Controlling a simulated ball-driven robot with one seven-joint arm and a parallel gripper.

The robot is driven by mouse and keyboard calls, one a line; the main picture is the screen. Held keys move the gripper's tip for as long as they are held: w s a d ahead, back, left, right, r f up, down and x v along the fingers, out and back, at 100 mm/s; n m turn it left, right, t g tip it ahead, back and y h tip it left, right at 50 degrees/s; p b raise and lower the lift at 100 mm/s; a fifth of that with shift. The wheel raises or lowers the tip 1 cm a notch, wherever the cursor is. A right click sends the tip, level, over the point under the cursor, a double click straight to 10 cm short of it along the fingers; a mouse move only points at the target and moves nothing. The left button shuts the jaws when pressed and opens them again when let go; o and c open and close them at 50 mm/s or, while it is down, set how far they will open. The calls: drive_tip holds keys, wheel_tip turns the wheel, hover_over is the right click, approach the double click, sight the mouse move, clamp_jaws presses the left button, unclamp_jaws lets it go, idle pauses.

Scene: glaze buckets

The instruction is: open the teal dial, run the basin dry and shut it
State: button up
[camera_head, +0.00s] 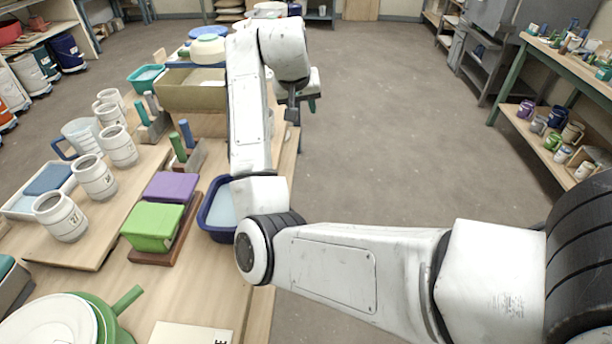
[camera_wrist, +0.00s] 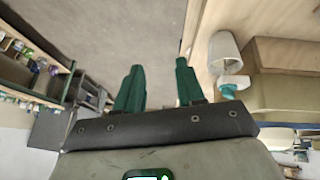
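A beige basin (camera_head: 188,97) stands at the far end of the table in the head view; what is in it cannot be made out. In the wrist view its tan side (camera_wrist: 285,95) is at the right. A teal fitting that looks like the dial (camera_wrist: 236,84) sits against it, beside a white cylinder (camera_wrist: 223,50). My gripper (camera_wrist: 158,65) has two dark green fingers, apart with nothing between them. They are left of the teal fitting and do not touch it. In the head view my arm hides part of the basin, and the dial cannot be made out there.
White numbered buckets (camera_head: 94,177) and a jug (camera_head: 80,138) stand on the table's left side. Green (camera_head: 152,228) and purple (camera_head: 170,187) blocks and a blue tub (camera_head: 214,222) are nearer my arm. A shelf of pots (camera_head: 556,140) is at right. The floor (camera_head: 400,110) between is clear.

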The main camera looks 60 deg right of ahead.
drive_tip(key=s+a+f+n+p, duration=0.3)
drive_tip(key=a+f, duration=0.2)
drive_tip(key=a, duration=0.2)
drive_tip(key=s+a+f+n+t+p, duration=0.1)
drive_tip(key=s+a+f+n+p, duration=0.2)
drive_tip(key=a, duration=0.3)
drive_tip(key=shift+s+a+f+y+p, duration=0.25)
drive_tip(key=shift+a+f+y+p, duration=0.25)
drive_tip(key=shift+f, duration=0.4)
drive_tip(key=shift+d, duration=0.2)
